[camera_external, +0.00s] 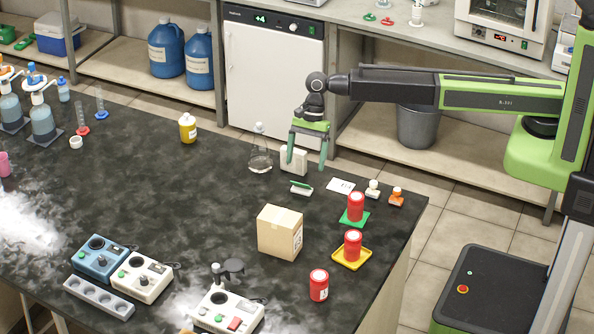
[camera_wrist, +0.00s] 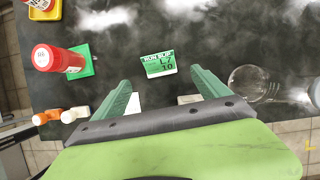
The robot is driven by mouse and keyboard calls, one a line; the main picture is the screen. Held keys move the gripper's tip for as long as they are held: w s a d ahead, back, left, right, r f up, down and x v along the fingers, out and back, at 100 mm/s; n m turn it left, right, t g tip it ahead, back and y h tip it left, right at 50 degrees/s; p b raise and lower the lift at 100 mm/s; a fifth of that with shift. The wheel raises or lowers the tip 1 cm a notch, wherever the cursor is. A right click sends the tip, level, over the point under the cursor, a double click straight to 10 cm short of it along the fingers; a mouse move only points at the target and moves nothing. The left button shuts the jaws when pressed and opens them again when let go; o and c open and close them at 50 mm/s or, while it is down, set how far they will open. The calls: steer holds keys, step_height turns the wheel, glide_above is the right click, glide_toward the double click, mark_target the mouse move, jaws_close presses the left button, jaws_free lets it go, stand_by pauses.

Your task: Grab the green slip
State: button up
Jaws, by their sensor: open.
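The green slip (camera_wrist: 159,64) is a small green and white card marked RUN SLIP, on the dark bench just beyond my fingertips in the wrist view. In the external view the slip (camera_external: 301,188) shows as a small white piece with a green edge, below my gripper in the picture. My gripper (camera_external: 307,164) points down with its green fingers spread and nothing between them. In the wrist view the gripper (camera_wrist: 160,77) has the slip centred ahead of the gap, apart from both fingers.
A flask (camera_external: 260,158) stands left of my gripper, with a white block (camera_external: 293,160) behind the fingers. A white card (camera_external: 340,185), small bottles (camera_external: 373,189) and a red canister (camera_external: 356,206) on a green tile are to the right. A cardboard box (camera_external: 280,232) is nearer the camera.

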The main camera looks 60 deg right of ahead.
mark_target(302, 186)
steer(key=b+x, duration=0.1)
steer(key=x, duration=0.1)
steer(key=shift+f, duration=0.35)
steer(key=shift+a+f, duration=0.1)
steer(key=b+x, duration=0.5)
steer(key=shift+f, duration=0.15)
steer(key=shift+r, duration=0.2)
steer(key=shift+c, duration=0.2)
steer(key=c, duration=1.4)
steer(key=shift+r, duration=0.1)
